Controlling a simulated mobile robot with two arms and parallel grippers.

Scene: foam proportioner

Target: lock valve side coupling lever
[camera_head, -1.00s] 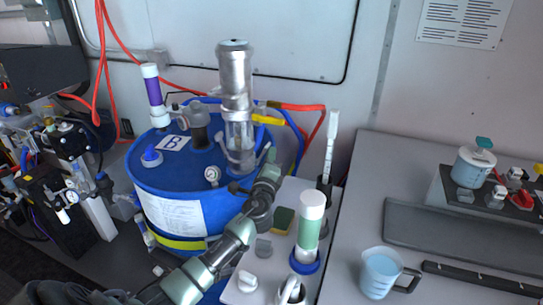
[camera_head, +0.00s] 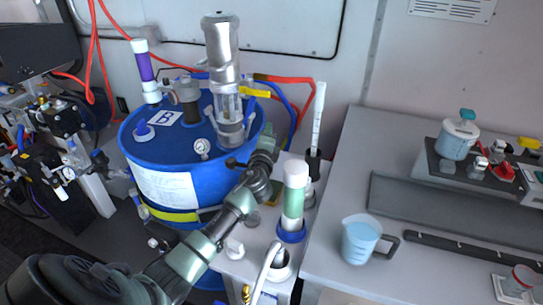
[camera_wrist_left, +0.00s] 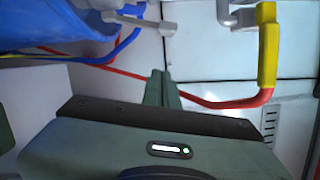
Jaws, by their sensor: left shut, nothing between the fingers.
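The clear and metal pump cylinder (camera_head: 223,62) stands on the blue drum (camera_head: 170,150). A yellow lever or handle (camera_head: 254,92) sticks out to the right of it, by the red and blue hoses; a yellow handle also shows at upper right in the left wrist view (camera_wrist_left: 267,48). A grey lever (camera_wrist_left: 142,21) shows at top left there; I cannot tell which one is the valve side coupling lever. My left gripper (camera_head: 268,143) is at the drum's right side, below the yellow handle. Its fingers (camera_wrist_left: 161,88) are shut and empty, apart from both levers. My right gripper is not in view.
A pressure gauge (camera_head: 202,147) sits on the drum top. A green-white tube (camera_head: 294,195) stands right of my left arm. A blue jug (camera_head: 361,239) and a grey tray (camera_head: 450,205) are on the right counter. A red hose (camera_wrist_left: 225,102) passes behind my fingers.

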